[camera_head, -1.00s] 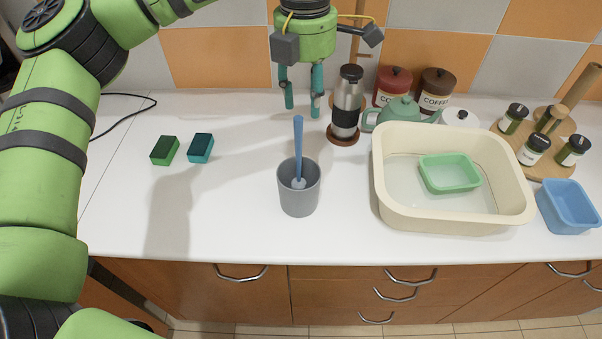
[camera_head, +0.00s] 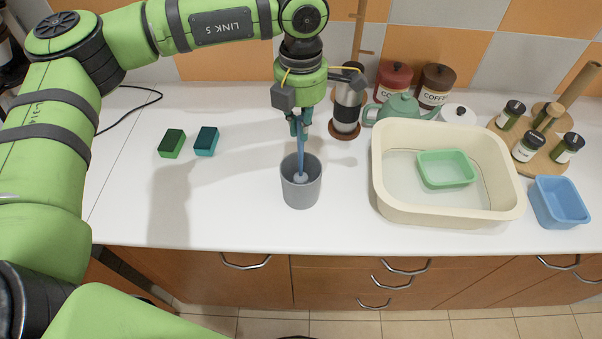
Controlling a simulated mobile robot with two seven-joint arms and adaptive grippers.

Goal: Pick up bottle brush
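The bottle brush (camera_head: 301,158) has a blue handle and a pale head. It stands nearly upright in the grey cup (camera_head: 302,194), its head still inside the cup. My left gripper (camera_head: 300,126) comes down from above, with its teal fingers close together on either side of the upper handle. The fingers appear shut on the handle, and the top of the handle is hidden between them. My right gripper is not in view.
A cream basin (camera_head: 385,200) holding a green tub (camera_head: 446,168) stands right of the cup. Two sponges (camera_head: 172,143) (camera_head: 206,141) lie left. The counter front left is clear.

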